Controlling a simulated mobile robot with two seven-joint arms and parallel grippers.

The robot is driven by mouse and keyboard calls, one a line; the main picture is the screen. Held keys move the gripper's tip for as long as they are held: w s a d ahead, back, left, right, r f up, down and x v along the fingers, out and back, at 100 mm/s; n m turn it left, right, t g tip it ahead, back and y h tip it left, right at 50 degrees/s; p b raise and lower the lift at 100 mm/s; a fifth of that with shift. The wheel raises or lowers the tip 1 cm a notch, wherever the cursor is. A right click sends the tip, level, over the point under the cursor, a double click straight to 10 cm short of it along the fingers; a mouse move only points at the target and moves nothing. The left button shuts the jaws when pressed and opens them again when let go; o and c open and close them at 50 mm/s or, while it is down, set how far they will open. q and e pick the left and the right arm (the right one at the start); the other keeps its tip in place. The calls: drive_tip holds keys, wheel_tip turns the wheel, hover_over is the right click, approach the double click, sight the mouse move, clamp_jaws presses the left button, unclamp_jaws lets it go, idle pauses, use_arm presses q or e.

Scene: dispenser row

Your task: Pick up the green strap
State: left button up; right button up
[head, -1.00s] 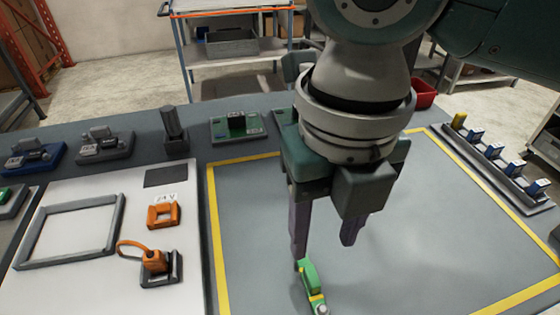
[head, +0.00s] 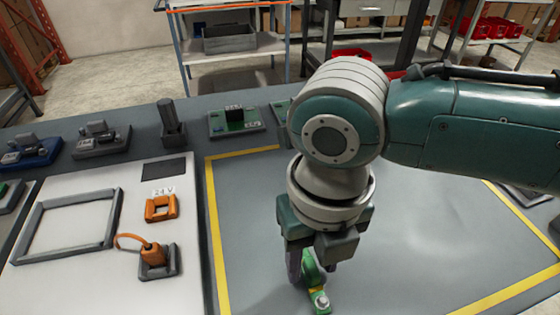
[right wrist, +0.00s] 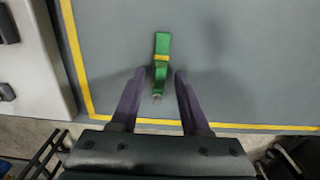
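The green strap (head: 313,272) lies on the grey mat inside the yellow outline, near the front of the table. It has a yellow band and a metal end. My right gripper (head: 308,275) is low over the strap, pointing down, and hides part of it. In the right wrist view the green strap (right wrist: 162,57) lies between the lines of the two purple fingers of my right gripper (right wrist: 159,74). The fingers are apart, with a gap on each side of the strap. My left gripper is not in view.
A white board with a grey frame (head: 118,218), an orange block (head: 161,208) and an orange looped part (head: 152,254) lies left of the mat. A dark post (head: 171,122) and a green board (head: 237,121) stand along the back. The mat's middle is clear.

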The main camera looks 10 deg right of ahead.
sight(312, 267)
clamp_jaws()
idle(0.3)
drive_tip(key=shift+r, duration=0.15)
wheel_tip(312, 267, up, 20)
drive_tip(key=p, duration=0.2)
idle(0.3)
drive_tip(key=shift+r+p, duration=0.9)
drive_tip(key=shift+p, duration=0.45)
idle(0.7)
wheel_tip(312, 267, up, 3)
drive_tip(key=p, duration=0.4)
drive_tip(key=shift+f, duration=0.1)
